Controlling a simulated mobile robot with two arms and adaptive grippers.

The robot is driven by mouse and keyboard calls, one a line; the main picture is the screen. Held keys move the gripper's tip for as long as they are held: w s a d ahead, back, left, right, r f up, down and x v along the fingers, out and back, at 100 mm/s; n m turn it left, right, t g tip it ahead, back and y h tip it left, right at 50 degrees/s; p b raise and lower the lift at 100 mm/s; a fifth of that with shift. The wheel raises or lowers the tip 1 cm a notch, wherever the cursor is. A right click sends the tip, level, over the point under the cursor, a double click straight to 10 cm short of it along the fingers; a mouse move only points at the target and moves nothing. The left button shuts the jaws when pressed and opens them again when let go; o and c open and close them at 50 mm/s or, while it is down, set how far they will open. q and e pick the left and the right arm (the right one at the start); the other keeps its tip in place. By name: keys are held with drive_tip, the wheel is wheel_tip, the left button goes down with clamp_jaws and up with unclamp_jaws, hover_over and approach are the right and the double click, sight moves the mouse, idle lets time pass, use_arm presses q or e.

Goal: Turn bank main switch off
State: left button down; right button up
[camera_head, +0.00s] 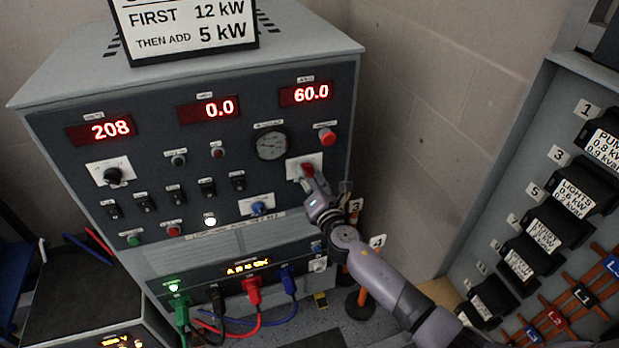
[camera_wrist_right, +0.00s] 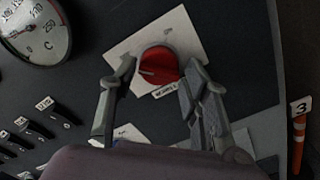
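A red rotary switch (camera_head: 308,169) sits on a white plate at the right of the grey control cabinet's front panel. In the right wrist view the red switch (camera_wrist_right: 159,65) shows close up, with a dark mark on its face and a small label below it that I cannot read surely. My right gripper (camera_head: 312,184) is at this switch. In the wrist view my right gripper (camera_wrist_right: 160,70) has its fingers apart on either side of the red knob, with small gaps that suggest it is not clamped. My left gripper is not in view.
A red push button (camera_head: 327,136) and a round gauge (camera_head: 271,145) sit above the switch. A blue knob (camera_head: 257,208) is lower left. Coloured cables (camera_head: 252,290) plug in below. A breaker panel (camera_head: 530,200) stands at right, and orange posts (camera_head: 363,296) stand near the cabinet.

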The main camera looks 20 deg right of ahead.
drive_tip(key=shift+o, duration=1.1)
drive_tip(key=shift+r, duration=0.1)
drive_tip(key=s, duration=1.2)
drive_tip(key=shift+d, duration=0.25)
